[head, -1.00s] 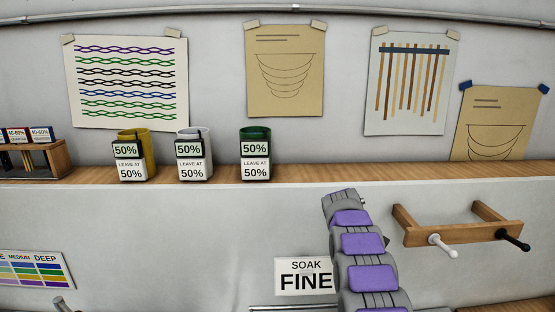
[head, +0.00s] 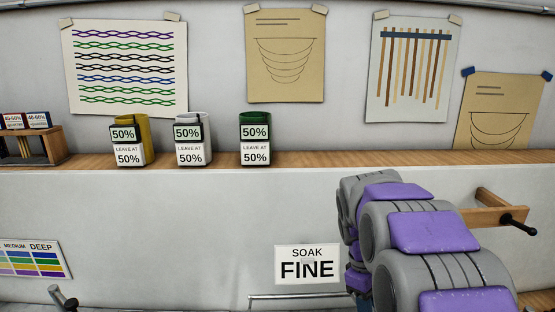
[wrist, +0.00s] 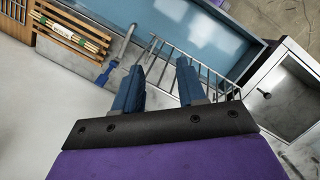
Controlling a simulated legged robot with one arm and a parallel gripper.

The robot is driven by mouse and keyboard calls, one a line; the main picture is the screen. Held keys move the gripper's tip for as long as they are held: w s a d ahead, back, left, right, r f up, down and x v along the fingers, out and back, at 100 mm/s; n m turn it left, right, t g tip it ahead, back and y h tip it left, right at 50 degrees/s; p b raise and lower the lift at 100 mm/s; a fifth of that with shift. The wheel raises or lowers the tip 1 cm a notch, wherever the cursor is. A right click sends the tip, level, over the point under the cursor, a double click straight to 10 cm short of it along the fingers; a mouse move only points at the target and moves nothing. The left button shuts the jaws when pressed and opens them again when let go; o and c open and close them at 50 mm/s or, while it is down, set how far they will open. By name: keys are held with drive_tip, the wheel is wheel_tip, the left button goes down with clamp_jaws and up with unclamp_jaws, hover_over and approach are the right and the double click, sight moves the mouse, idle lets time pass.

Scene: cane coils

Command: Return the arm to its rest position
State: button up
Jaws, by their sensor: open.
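My gripper (wrist: 158,85) shows in the wrist view, with its two blue fingers apart and nothing between them. It points toward a metal rack (wrist: 190,68) beside a blue basin (wrist: 205,30). In the head view my grey and purple arm is folded large at the lower right, in front of the white wall panel. The gripper itself does not show in the head view.
A wooden shelf (head: 350,158) holds yellow, clear and green cups with 50% labels. A wooden peg bracket (head: 490,212) is partly behind my arm. A SOAK FINE sign (head: 307,264) is left of the arm. A blue-handled tool (wrist: 108,72) lies near the rack.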

drive_tip(key=s+a+f+m+b, duration=0.1)
drive_tip(key=s+a+f+m, duration=0.1)
drive_tip(key=s, duration=0.8)
drive_tip(key=s+a+f+m+y+b, duration=0.1)
drive_tip(key=s+a+f+m+b, duration=0.1)
drive_tip(key=s, duration=0.7)
drive_tip(key=s+a+f+m+y+b, duration=0.1)
drive_tip(key=s+f+m, duration=0.3)
drive_tip(key=s, duration=0.6)
drive_tip(key=shift+s+a+f+b, duration=0.3)
drive_tip(key=shift+a+f+b, duration=0.25)
drive_tip(key=shift+a+b, duration=0.2)
